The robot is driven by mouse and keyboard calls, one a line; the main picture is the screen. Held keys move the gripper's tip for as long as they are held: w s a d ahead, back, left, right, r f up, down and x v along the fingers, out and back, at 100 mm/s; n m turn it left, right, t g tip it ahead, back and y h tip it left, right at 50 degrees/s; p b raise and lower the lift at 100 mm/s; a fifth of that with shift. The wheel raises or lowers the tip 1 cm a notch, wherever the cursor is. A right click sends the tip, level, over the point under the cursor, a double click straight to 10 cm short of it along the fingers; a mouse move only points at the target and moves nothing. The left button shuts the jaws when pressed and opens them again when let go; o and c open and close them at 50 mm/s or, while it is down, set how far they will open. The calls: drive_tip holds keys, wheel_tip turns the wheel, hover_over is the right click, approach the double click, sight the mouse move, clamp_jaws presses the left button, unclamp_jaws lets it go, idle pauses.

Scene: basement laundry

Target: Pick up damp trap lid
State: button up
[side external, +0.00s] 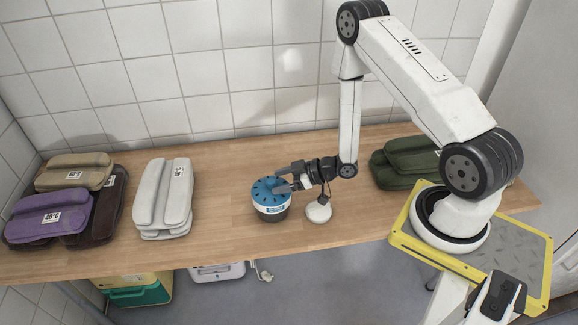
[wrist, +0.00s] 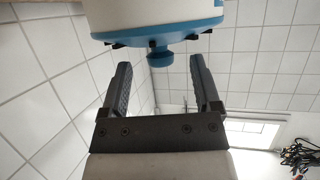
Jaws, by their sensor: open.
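The damp trap is a round tub with a white body (side external: 271,209) and a blue slotted lid (side external: 265,189), standing upright on the wooden bench. In the wrist view it appears upside down, with the lid's blue rim (wrist: 165,33) and blue knob (wrist: 160,57) pointing down. My gripper (side external: 281,179) reaches in from the right at the lid's top. Its fingers are apart in the wrist view (wrist: 160,66), with the knob in the gap at the fingertips. I see space on both sides of the knob.
A small white rounded object (side external: 318,211) stands close right of the trap. Folded grey (side external: 162,205), purple (side external: 45,218) and tan (side external: 75,172) bundles lie left; a green bundle (side external: 405,160) lies right. Bare bench (side external: 222,205) shows between the grey bundle and trap.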

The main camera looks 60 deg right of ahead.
sight(271, 181)
drive_tip(key=shift+x, duration=1.6)
clamp_jaws()
